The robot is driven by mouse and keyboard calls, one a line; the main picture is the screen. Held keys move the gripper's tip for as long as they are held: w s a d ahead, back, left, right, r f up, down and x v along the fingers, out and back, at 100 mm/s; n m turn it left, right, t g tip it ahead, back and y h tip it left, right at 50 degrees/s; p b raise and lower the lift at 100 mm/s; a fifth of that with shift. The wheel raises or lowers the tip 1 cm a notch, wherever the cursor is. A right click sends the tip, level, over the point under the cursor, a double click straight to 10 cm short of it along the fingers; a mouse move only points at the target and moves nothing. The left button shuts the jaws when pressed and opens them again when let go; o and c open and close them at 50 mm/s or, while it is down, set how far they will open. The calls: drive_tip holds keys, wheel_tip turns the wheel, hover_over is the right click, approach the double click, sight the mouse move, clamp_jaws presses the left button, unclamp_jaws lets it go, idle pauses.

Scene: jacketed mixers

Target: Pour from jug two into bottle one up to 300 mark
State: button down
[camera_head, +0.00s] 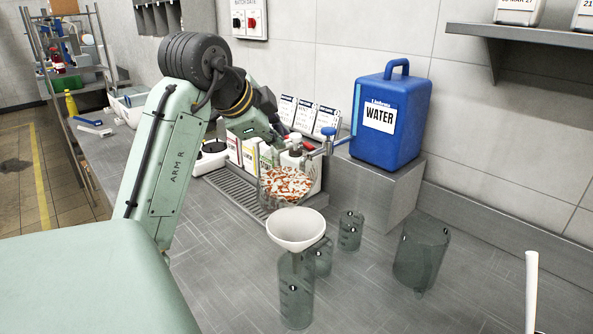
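A tall clear bottle (296,300) with markings stands at the front of the bench, with a wide white funnel (297,226) over its mouth. A smaller clear vessel (322,260) is partly hidden behind it, and another (350,231) stands to the right. A larger clear grey jug-like vessel (421,252) stands further right and looks empty. I cannot read which is jug two or bottle one. My gripper (283,150) is beyond the funnel, near a clear rounded vessel (286,185) with orange-and-white contents. Its fingers are unclear against the clutter, so I cannot tell whether it holds that vessel.
A blue water container (391,118) with a tap stands on a grey block (398,192) against the wall. Cartons (250,153) stand behind a drain grate (236,188). A shelf (530,36) overhangs at upper right.

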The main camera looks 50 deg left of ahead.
sight(278, 129)
drive_tip(key=shift+s+d+r+m+t+y+b, duration=0.25)
drive_tip(key=shift+r+y+b, duration=0.2)
drive_tip(key=shift+r+b, duration=0.35)
drive_tip(key=shift+d+r+m+t+y+b, duration=0.15)
drive_tip(key=shift+d+r+t+y+b, duration=0.25)
drive_tip(key=shift+r+b, duration=0.4)
drive_tip(key=shift+d+r+y+b, duration=0.15)
drive_tip(key=shift+r+y+b, duration=0.1)
drive_tip(key=shift+r+b, duration=0.15)
idle(0.5)
drive_tip(key=shift+s+d+r+m+t+y+b, duration=0.25)
drive_tip(key=shift+d+r+t+y+b, duration=0.25)
drive_tip(key=shift+r+b, duration=0.2)
drive_tip(key=shift+s+d+r+m+t+y+b, duration=0.25)
drive_tip(key=shift+d+r+y+b, duration=0.15)
drive_tip(key=shift+d+r+b, duration=0.2)
idle(4.2)
